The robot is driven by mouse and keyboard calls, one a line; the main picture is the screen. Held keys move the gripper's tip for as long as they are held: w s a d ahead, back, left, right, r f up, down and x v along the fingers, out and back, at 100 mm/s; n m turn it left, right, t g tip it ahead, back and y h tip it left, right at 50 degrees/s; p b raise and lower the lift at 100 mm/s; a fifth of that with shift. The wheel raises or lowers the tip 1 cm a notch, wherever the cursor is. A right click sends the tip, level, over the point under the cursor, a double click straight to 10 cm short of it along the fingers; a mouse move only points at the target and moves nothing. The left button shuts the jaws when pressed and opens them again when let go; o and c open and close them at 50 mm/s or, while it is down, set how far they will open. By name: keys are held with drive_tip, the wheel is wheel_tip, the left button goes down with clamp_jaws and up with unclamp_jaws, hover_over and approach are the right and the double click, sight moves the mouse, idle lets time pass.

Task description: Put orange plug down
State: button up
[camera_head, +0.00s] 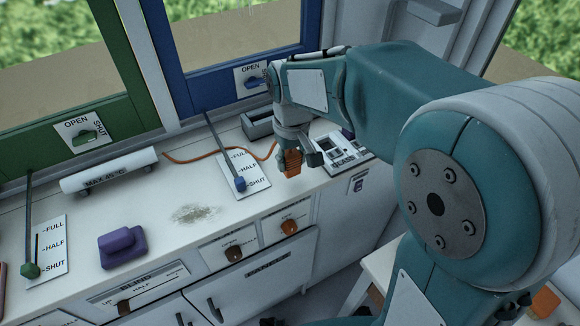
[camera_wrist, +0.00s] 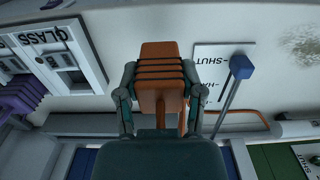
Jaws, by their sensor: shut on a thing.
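The orange plug (camera_head: 292,162) is held by my gripper (camera_head: 296,150) above the white counter, near its front edge. In the wrist view the orange plug (camera_wrist: 161,80) sits between both fingers of my gripper (camera_wrist: 160,88), which is shut on it. An orange cord (camera_head: 205,158) runs along the back of the counter. In the head view the plug appears just above the counter top; I cannot tell if it touches.
A blue-knobbed lever (camera_head: 240,184) stands left of the plug, and a device panel marked GLASS (camera_head: 343,154) is at its right. A purple block (camera_head: 121,246) and a white cylinder (camera_head: 108,170) are farther left. The stained counter patch (camera_head: 195,213) is clear.

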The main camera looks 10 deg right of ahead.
sight(290, 170)
drive_tip(key=shift+w+f, duration=0.2)
drive_tip(key=shift+f, duration=0.05)
drive_tip(key=shift+w+a+f, duration=0.1)
drive_tip(key=shift+f, duration=1.55)
drive_tip(key=shift+f, duration=0.1)
drive_tip(key=o, duration=1.2)
drive_tip(key=shift+c, duration=0.2)
